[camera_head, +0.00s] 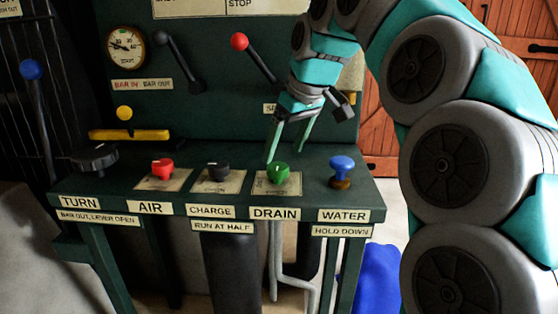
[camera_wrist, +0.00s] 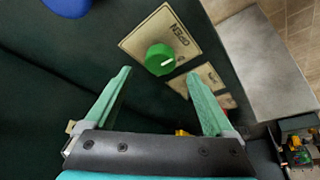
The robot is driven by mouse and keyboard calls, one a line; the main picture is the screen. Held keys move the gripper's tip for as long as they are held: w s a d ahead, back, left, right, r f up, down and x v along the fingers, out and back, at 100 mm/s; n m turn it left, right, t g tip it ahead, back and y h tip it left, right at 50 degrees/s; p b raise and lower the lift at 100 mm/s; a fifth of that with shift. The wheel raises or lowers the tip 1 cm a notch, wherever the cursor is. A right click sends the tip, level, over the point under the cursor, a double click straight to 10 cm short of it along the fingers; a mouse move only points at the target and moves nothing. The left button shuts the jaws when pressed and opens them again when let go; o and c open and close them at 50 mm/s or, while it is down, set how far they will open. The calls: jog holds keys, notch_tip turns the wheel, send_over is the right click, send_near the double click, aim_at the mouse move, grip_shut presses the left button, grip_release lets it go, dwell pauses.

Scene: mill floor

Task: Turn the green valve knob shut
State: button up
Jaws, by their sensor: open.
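The green valve knob (camera_head: 278,172) stands on a pale plate (camera_head: 292,188) above the DRAIN label. The wrist view shows this knob (camera_wrist: 159,58) from above, with a white pointer line toward the picture's right. The word OPEN is printed on its plate (camera_wrist: 150,30), to the upper right of the knob; other lettering there is too small to read. My gripper (camera_head: 285,155) is open and empty, pointing down just behind and above the knob. In the wrist view the knob lies ahead, between the lines of the gripper's fingertips (camera_wrist: 158,74), apart from both.
The black CHARGE knob (camera_head: 219,170) and red AIR knob (camera_head: 163,168) stand to the left. The blue WATER button (camera_head: 341,166) stands to the right. A red-balled lever (camera_head: 256,60) and a black lever (camera_head: 180,62) rise behind. A black handwheel (camera_head: 93,157) is at far left.

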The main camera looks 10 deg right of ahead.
aim_at(278, 166)
jog(key=shift+x, duration=2.35)
jog(key=c, duration=1.4)
